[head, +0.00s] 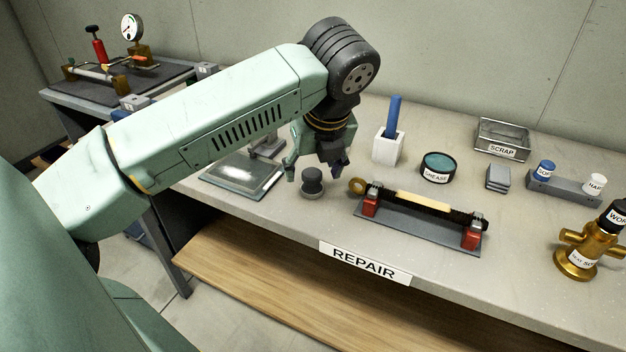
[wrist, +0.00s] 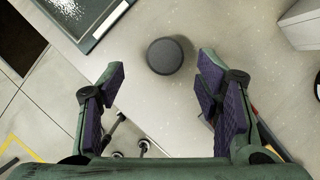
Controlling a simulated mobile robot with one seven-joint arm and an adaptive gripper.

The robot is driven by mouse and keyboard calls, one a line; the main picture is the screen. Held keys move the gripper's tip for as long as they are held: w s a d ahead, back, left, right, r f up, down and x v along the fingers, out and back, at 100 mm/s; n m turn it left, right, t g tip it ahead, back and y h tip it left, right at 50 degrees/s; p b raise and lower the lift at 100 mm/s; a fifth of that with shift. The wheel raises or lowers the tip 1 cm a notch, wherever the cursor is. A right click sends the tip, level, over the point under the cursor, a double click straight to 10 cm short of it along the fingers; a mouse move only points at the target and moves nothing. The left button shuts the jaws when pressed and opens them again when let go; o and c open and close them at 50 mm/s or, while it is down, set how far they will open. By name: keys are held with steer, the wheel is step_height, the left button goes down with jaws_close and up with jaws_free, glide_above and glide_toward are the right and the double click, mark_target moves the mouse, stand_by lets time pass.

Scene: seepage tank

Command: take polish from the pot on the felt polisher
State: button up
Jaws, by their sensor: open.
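A small dark grey knob-shaped piece (head: 312,184), which looks like the felt polisher, stands upright near the bench's front edge. In the wrist view its round dark top (wrist: 171,55) lies ahead, between the lines of my fingers. My gripper (head: 318,168) is open and empty, pointing down just above and behind the knob; no contact is visible. Both finger pads show apart in the wrist view (wrist: 162,66). A round black pot with teal contents (head: 438,164) stands further right; its label appears to read GREASE. I see no pot labelled polish.
A flat framed plate (head: 240,177) lies left of the knob. A red-clamped fixture with a rod (head: 420,222) lies close on its right. Behind are a white holder with a blue stick (head: 388,148) and a scrap tray (head: 503,137). A brass valve (head: 577,258) stands far right.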

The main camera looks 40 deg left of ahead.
mark_target(313, 174)
steer(key=x, duration=0.1)
steer(key=p+x, duration=0.1)
steer(key=x, duration=0.1)
steer(key=p+x, duration=0.1)
steer(key=x, duration=0.1)
steer(key=shift+w, duration=0.35)
steer(key=shift+r, duration=0.1)
steer(key=shift+c, duration=0.3)
steer(key=c, duration=1.1)
